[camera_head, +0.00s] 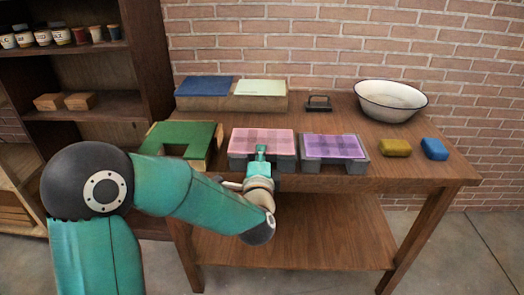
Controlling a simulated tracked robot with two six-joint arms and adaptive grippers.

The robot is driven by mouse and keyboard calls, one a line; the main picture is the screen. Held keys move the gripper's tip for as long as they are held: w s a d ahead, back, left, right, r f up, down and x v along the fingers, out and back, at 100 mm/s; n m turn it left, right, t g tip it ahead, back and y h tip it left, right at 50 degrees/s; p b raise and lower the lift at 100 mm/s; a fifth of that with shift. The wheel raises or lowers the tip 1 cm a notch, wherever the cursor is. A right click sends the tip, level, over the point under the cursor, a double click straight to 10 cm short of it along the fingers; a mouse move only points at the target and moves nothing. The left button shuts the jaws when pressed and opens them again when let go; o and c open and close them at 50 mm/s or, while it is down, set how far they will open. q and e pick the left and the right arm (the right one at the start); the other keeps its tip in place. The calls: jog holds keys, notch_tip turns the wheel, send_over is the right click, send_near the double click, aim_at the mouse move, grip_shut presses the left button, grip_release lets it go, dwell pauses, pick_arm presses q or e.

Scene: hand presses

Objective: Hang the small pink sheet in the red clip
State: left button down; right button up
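A pink sheet (247,137) lies flat on a grey tray-like base (287,161) near the table's front edge. My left gripper (261,153) reaches in from the front, its teal fingertips over the sheet's front edge. I cannot tell whether its fingers are closed on the sheet or just above it. The gripper hides part of the sheet and base. I see no red clip in this view. My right gripper is not in view.
A purple sheet (333,146) on a similar base stands just right. A green frame (165,132) stands left. Behind are a wooden box (232,103) with blue and pale sheets, a black handled object (319,103) and a white basin (390,99). Yellow (395,148) and blue (434,149) blocks lie right.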

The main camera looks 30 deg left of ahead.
pick_arm(q)
jog(key=b+v, duration=0.7)
jog(key=v, duration=0.8)
dwell(0.4)
jog(key=shift+s, duration=0.1)
